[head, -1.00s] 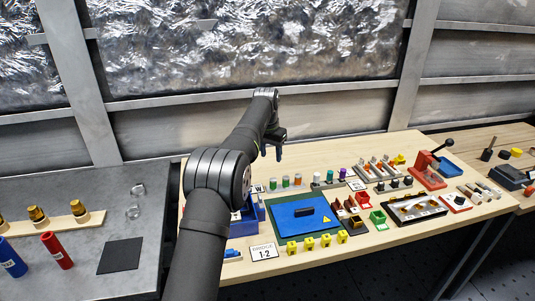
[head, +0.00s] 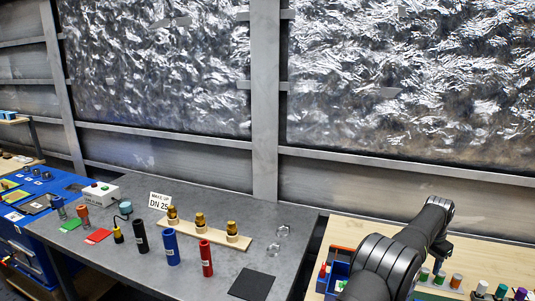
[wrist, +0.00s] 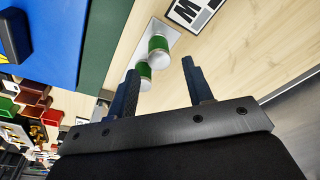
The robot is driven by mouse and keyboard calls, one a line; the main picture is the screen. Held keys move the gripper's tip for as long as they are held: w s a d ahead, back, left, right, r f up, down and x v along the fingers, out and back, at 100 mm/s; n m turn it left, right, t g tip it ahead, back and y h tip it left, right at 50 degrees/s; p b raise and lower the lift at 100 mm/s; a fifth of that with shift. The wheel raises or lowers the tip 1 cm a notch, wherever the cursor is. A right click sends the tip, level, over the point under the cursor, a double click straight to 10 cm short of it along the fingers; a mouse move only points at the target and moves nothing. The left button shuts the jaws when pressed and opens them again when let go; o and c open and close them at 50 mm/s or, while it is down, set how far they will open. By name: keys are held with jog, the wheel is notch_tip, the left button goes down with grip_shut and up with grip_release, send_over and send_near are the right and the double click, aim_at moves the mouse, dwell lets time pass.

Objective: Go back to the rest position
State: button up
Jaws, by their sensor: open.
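My gripper (head: 441,251) is at the lower right of the head view, above the wooden bench. In the wrist view my gripper (wrist: 160,70) has its two dark blue fingers apart, with nothing held. Two white cylinders with green bands (wrist: 158,48) stand on a light plate beyond the fingers. Green-banded cylinders (head: 424,274) and an orange-banded one (head: 456,281) also show near my gripper in the head view. No marker for a rest position shows.
The grey metal bench (head: 190,262) at left carries black, blue (head: 171,248) and red (head: 206,259) cylinders, a wooden strip (head: 216,235) with brass fittings and a dark square mat (head: 253,285). A blue board (wrist: 45,40) lies left in the wrist view. Bare wood shows at right.

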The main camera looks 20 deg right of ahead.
jog(key=shift+r, duration=0.65)
jog(key=shift+f, duration=0.1)
